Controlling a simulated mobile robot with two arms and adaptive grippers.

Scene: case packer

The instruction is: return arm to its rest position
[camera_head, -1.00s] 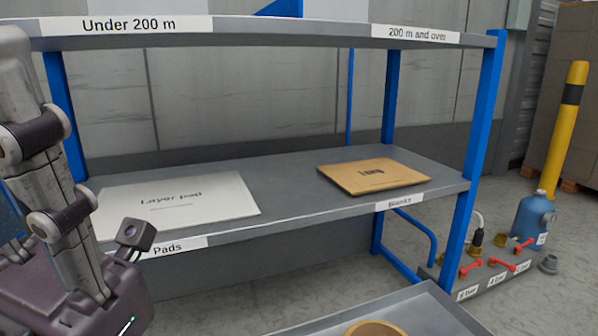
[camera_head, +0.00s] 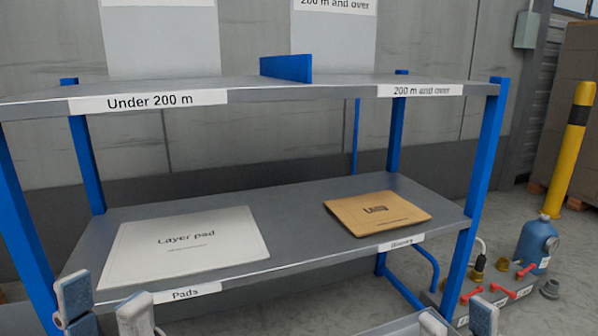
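My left gripper (camera_head: 106,312) shows at the bottom left edge, with two pale finger pads apart and nothing seen between them. It is in front of the shelf's lower board, near the "Pads" label. My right gripper (camera_head: 458,320) shows at the bottom right edge, with its two finger tips apart and no object seen between them. The rest of both arms is below the picture.
A blue-framed shelf (camera_head: 300,180) stands ahead. Its lower board bears a white layer pad (camera_head: 190,245) and a brown cardboard piece (camera_head: 377,213). A grey tray edge (camera_head: 395,328) shows below. A blue bottle (camera_head: 536,243) and yellow post (camera_head: 570,150) stand right.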

